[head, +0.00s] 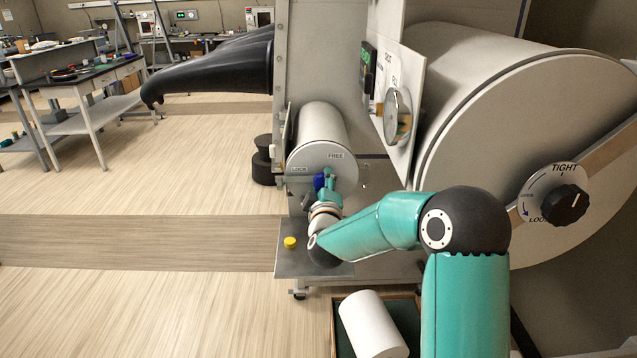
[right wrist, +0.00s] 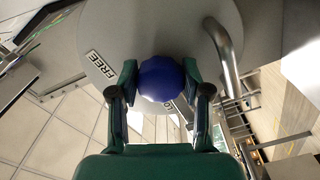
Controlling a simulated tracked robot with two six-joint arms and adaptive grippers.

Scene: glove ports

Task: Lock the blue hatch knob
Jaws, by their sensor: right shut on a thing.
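The blue hatch knob (head: 319,182) sits on the round grey face of the small hatch (head: 310,160) in the head view. The hatch face carries a LOCK label at left and a FREE label at upper right. In the right wrist view the blue knob (right wrist: 161,79) lies between the fingers of my right gripper (right wrist: 160,88), which is shut on it. The right gripper (head: 327,184) partly covers the knob in the head view. The knob's pointer direction cannot be made out. My left gripper is not in view.
A metal bar handle (right wrist: 222,55) stands beside the knob. A large drum door with a black knob (head: 565,205) marked TIGHT is at right. Black gloves (head: 215,70) stick out at left. A shelf with a yellow button (head: 290,243) lies below the hatch.

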